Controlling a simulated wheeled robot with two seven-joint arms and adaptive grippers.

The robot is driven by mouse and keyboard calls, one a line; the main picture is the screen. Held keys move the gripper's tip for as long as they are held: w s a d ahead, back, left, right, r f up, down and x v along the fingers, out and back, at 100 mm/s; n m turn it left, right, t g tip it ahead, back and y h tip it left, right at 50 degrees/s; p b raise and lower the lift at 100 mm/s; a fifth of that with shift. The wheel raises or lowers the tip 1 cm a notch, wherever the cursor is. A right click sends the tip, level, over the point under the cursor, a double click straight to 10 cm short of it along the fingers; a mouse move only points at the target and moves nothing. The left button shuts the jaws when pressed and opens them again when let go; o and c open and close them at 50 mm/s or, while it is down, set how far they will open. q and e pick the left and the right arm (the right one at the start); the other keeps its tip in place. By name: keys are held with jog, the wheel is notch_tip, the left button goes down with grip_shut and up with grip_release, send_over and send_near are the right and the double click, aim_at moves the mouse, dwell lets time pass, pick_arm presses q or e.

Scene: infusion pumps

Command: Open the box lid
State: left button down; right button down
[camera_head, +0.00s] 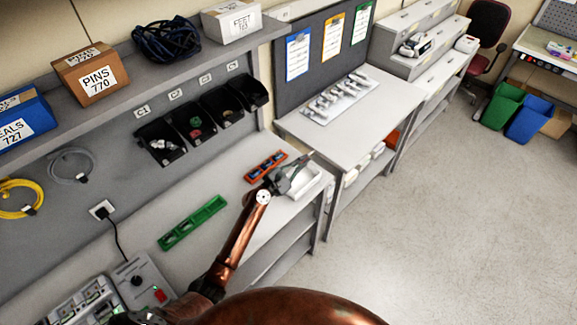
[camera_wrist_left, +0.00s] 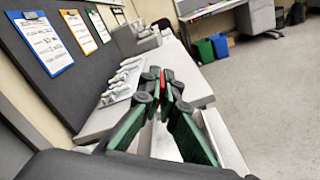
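My left gripper (camera_head: 288,177) is over the right end of the grey workbench, above a white tray-like box (camera_head: 310,187). In the left wrist view its dark fingertips (camera_wrist_left: 161,84) come close together, with a small red spot between them; no held object can be made out. The white box lies beyond and below the fingers in that view (camera_wrist_left: 226,143). The gripper covers part of it, and I cannot make out a lid. Whether the gripper touches the box cannot be told. My right gripper is not in view.
A red-orange tray (camera_head: 265,166) lies just left of the gripper, and a green tray (camera_head: 192,222) farther left. Black bins (camera_head: 160,142) line the back. A grey device (camera_head: 143,282) stands at the lower left. A second table (camera_head: 375,93) stands beyond; open floor is at right.

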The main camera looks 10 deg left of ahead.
pick_arm(q)
jog(key=w+a+r+n+p, duration=0.2)
jog(key=a+n, duration=0.1)
jog(key=shift+a+r+n, duration=0.1)
jog(key=shift+n, duration=0.2)
jog(key=shift+w+a+r+n, duration=0.1)
jog(key=shift+w+a+n, duration=0.1)
jog(key=shift+a+n, duration=0.1)
jog(key=shift+w+a+r+n+p, duration=0.1)
jog(key=shift+w+a+n+p, duration=0.2)
jog(key=shift+a+n, duration=0.25)
jog(key=shift+w+a+n+p, duration=0.25)
jog(key=shift+w+a+n, duration=0.05)
jog(key=shift+a+n, duration=0.2)
jog(key=c, duration=2.2)
grip_release()
